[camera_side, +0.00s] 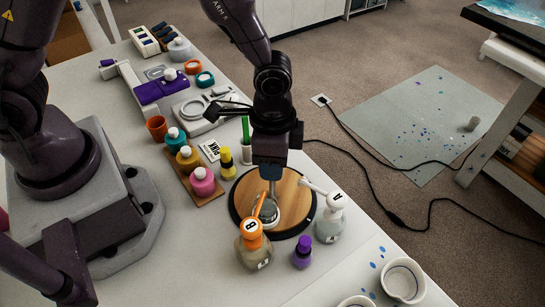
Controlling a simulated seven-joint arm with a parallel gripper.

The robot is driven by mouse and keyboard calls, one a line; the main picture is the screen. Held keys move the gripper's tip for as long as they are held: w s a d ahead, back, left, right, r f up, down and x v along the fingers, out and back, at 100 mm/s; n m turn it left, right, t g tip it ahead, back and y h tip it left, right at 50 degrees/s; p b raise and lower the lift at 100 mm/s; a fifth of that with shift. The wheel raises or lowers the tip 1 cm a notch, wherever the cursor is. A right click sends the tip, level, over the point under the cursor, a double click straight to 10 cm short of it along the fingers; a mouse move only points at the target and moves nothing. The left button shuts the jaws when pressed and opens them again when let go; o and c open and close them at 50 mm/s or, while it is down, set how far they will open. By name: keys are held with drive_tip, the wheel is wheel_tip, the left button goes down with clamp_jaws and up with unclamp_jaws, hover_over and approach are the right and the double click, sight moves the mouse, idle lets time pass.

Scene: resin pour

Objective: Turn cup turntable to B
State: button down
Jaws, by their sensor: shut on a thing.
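The cup turntable (238,203) is a round wooden disc with a dark rim on the white table. My gripper (271,184) points straight down over its middle, and its fingers are largely hidden by the gripper body. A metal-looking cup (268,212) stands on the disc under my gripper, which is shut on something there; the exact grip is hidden. The bottle marked B (252,248), with an orange pump head, stands at the front edge of the disc. The bottle marked A (329,226), with a white pump head, stands at its right edge.
A small purple-capped bottle (302,252) stands between the two pump bottles. A yellow bottle (227,163) and a wooden rack (206,190) of coloured bottles are close on the left. White cups (403,281) stand at the front right. The table's right edge is near the disc.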

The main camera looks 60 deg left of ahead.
drive_tip(key=c, duration=0.7)
unclamp_jaws()
drive_tip(key=shift+c, duration=0.2)
drive_tip(key=shift+r, duration=0.1)
wheel_tip(320, 180, up, 13)
drive_tip(key=shift+w+a, duration=0.1)
